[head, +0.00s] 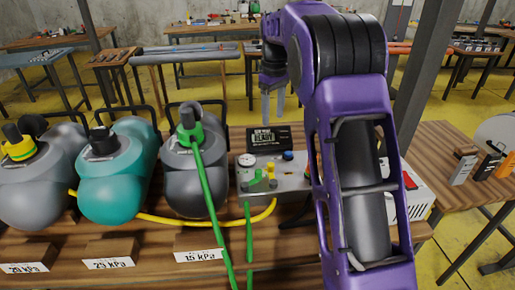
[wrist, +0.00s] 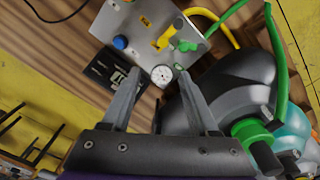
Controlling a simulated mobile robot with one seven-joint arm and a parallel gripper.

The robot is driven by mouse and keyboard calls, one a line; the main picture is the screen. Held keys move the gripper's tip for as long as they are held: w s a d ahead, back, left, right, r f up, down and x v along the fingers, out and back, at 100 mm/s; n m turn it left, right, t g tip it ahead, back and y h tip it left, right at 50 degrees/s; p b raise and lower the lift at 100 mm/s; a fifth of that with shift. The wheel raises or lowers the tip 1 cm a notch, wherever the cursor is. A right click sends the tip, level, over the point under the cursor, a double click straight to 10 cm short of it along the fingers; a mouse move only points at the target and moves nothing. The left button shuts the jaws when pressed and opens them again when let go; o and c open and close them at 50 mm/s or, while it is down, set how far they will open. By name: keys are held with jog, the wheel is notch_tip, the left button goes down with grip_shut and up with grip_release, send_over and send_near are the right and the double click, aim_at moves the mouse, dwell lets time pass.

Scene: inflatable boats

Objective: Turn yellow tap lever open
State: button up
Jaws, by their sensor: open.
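The yellow tap lever (head: 271,173) sits on top of the grey control box (head: 298,184) on the wooden bench. It also shows in the wrist view (wrist: 166,37), beside the green tap lever (wrist: 187,45). The green lever in the head view (head: 253,183) is just left of the yellow one. My gripper (head: 273,115) is above and behind the box, fingers pointing down. In the wrist view my gripper (wrist: 159,78) has its fingers apart with nothing between them. The yellow lever lies beyond the fingertips, not touched.
A round gauge (head: 247,160), a blue knob (head: 288,155) and a dark display (head: 276,138) are close to the levers. Grey and teal inflatables (head: 116,172) stand left. A green hose (head: 208,190) and yellow hose (head: 165,219) cross the bench front.

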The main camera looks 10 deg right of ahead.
aim_at(271, 164)
jog(key=f, duration=0.6)
jog(key=f+b, duration=0.1)
jog(key=f, duration=1)
jog(key=shift+s+f+b, duration=0.25)
jog(key=shift+f+b, duration=0.1)
grip_shut()
